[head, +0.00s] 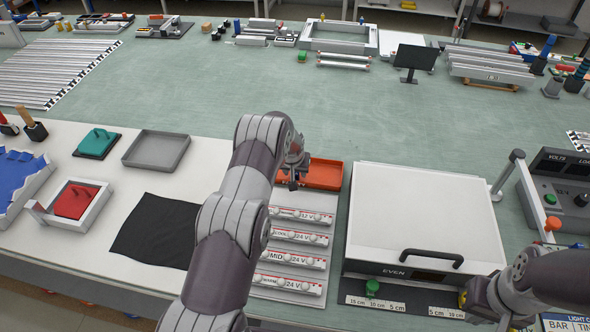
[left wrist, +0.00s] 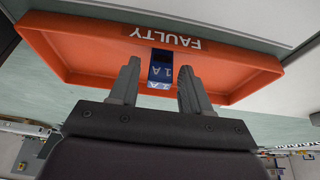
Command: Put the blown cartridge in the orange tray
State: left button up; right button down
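The orange tray (head: 326,174) sits on the bench beyond the row of white labelled strips. In the left wrist view the tray (left wrist: 75,50) shows the word FAULTY. A small blue cartridge marked 1 A (left wrist: 160,70) is in the tray area, between the fingers of my left gripper (left wrist: 158,75). A gap shows on each side of the cartridge, so the fingers are open around it. In the head view my left gripper (head: 293,182) is at the tray's left part. My right gripper (head: 468,298) is at the lower right, its fingers mostly hidden.
White strips with labels (head: 298,236) lie in front of the tray. A white box with a black handle (head: 425,210) stands right of it. A black cloth (head: 155,230) and an empty grey tray (head: 157,150) lie to the left.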

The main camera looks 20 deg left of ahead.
pick_arm(q)
jog(key=shift+r, duration=0.6)
jog(key=b+v, duration=0.2)
jog(key=v, duration=0.8)
jog(key=s+d+r+m+g, duration=0.1)
jog(key=s+d, duration=0.3)
jog(key=s, duration=0.6)
jog(key=s+d+r+m+g, duration=0.1)
jog(key=s+d+r, duration=0.3)
jog(key=s, duration=0.6)
jog(key=s+d+r+m+g+h, duration=0.1)
jog(key=s+d, duration=0.3)
jog(key=s, duration=0.6)
jog(key=shift+d+r, duration=0.4)
jog(key=shift+r, duration=0.5)
jog(key=shift+s, duration=0.2)
